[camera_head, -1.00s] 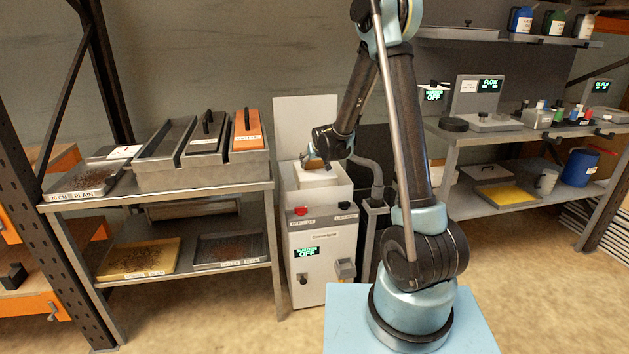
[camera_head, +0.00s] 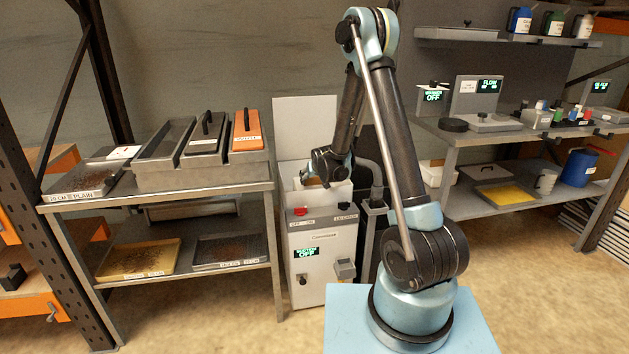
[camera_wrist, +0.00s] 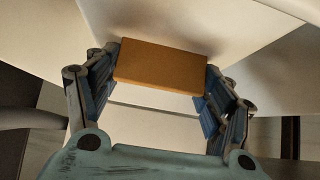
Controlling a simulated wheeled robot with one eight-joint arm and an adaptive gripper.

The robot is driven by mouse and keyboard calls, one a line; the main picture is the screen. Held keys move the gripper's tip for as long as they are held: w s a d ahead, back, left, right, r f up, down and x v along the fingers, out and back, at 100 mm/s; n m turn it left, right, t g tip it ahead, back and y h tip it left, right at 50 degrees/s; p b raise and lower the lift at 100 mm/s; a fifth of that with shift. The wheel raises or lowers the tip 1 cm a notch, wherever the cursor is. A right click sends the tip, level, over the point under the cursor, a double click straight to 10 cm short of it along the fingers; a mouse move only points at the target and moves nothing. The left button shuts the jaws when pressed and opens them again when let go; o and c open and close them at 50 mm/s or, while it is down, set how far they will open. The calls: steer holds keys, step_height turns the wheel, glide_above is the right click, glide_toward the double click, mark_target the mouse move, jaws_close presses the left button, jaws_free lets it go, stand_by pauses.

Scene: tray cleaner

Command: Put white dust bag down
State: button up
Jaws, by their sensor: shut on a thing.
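My gripper (camera_head: 316,182) is down at the open top of the white floor cabinet (camera_head: 322,243), whose lid stands up behind. In the wrist view my gripper (camera_wrist: 158,88) has its blue-padded fingers on both sides of a brown block (camera_wrist: 160,66), shut on it. The block appears to be the grip or collar of the white dust bag; pale surfaces surround it, and I cannot tell which are bag and which are cabinet. In the head view the bag is hidden by the gripper and the cabinet's front wall.
The cabinet's display reads OFF, with a red knob (camera_head: 301,211) on its front top. A shelf with trays (camera_head: 200,172) stands close on the left. A workbench (camera_head: 520,137) stands further right.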

steer(key=o, duration=1.4)
steer(key=shift+r, duration=0.1)
steer(key=v, duration=1.2)
steer(key=s+d+r+m+g+h, duration=0.1)
steer(key=s+d+r, duration=0.3)
steer(key=s+d, duration=0.45)
steer(key=s+d+r+m+g+h, duration=0.15)
steer(key=s+d+r, duration=0.25)
steer(key=s+d, duration=0.45)
steer(key=s+d+f+g, duration=0.1)
steer(key=s+d, duration=0.1)
steer(key=s, duration=0.6)
steer(key=s+d+f+g, duration=0.1)
steer(key=s+d, duration=0.2)
steer(key=s, duration=0.5)
steer(key=s+d+f+g, duration=0.1)
steer(key=s+d+g, duration=0.1)
steer(key=s, duration=0.6)
steer(key=shift+s+d+f+m, duration=0.25)
steer(key=shift+s+d, duration=0.1)
steer(key=shift+s, duration=0.05)
